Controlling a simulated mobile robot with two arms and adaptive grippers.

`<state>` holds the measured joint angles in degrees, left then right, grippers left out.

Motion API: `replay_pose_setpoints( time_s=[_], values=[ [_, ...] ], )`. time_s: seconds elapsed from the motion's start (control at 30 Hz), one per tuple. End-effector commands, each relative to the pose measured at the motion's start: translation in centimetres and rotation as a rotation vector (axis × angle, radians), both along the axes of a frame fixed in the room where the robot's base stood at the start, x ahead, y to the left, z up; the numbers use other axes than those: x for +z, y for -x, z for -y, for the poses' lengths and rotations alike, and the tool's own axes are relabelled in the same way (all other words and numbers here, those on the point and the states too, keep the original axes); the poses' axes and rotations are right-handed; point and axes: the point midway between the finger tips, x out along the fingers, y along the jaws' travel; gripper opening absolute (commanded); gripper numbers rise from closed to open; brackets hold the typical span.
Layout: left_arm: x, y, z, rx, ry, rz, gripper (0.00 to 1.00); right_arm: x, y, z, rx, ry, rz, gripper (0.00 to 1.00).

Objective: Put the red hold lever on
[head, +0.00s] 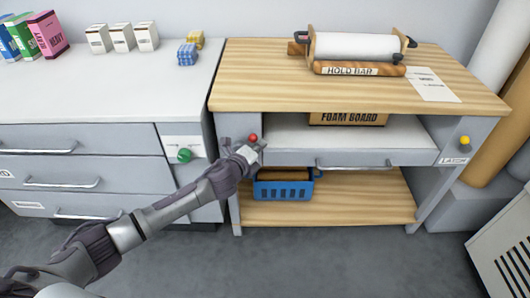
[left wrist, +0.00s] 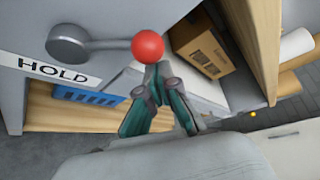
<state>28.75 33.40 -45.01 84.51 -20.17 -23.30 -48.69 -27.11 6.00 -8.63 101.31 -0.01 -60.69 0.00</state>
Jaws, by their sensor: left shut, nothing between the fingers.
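The red hold lever shows in the left wrist view as a red ball (left wrist: 148,46) on a grey arm running from a round grey pivot (left wrist: 68,45). A HOLD label (left wrist: 58,73) is beside it on the bench's grey leg. In that view the lever arm lies sideways, ball to the right. In the head view only the red ball (head: 252,138) shows clearly, at the bench's left leg. My left gripper (head: 258,148) is shut and empty, its tips close to the ball. In the wrist view the gripper tips (left wrist: 158,72) appear just below the ball; contact cannot be told. My right gripper is out of view.
The wooden-topped bench (head: 245,80) carries a roller with a HOLD BAR (head: 360,70). A foam board box (head: 347,117) and a blue basket (head: 283,188) sit below. A yellow knob (head: 464,140) is on the right leg, a green knob (head: 184,155) on the left cabinet.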

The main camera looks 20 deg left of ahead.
Motion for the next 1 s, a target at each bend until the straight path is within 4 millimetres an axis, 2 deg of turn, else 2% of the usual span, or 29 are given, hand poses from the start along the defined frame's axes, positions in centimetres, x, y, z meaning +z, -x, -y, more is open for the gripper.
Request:
replay_pose_setpoints(
  time_s=[0.6,0.7,1.0],
  values=[
    [0.2,0.1,-0.5,-0.001,0.019,0.005,0.0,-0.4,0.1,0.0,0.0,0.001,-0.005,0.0],
    [0.4,0.2,-0.7,0.0,0.043,0.013,0.0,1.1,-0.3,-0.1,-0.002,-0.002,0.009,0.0],
    [0.7,0.3,-1.0,0.0,0.099,0.028,0.0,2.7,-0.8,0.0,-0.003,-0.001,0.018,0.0]
  ],
)
